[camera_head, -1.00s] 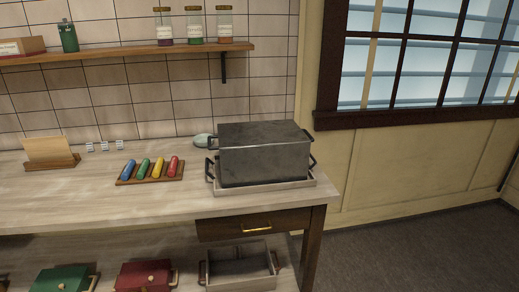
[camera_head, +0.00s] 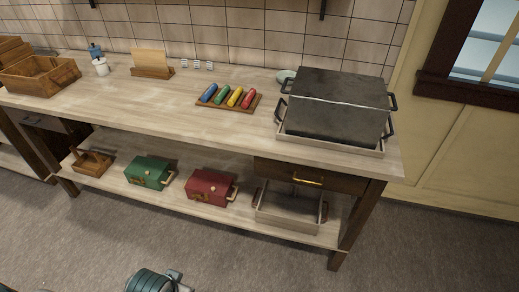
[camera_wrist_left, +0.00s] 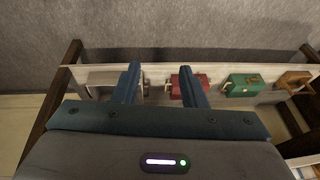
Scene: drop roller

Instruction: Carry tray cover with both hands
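The dark grey tray cover (camera_head: 335,105) is a large box at the right end of the workbench, in the head view. It sits over a pale, shallow tray (camera_head: 330,145), whose rim shows below it. Black handles stick out at both ends of the cover. My left gripper (camera_wrist_left: 160,80) shows in the left wrist view with its two blue fingers apart and nothing between them. It is away from the cover, which does not show in that view. My right gripper is in neither view.
The wooden workbench (camera_head: 150,105) holds a rack of coloured rollers (camera_head: 228,98) left of the cover. On the lower shelf are a green case (camera_head: 148,171), a red case (camera_head: 208,187) and a metal tray (camera_head: 290,208).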

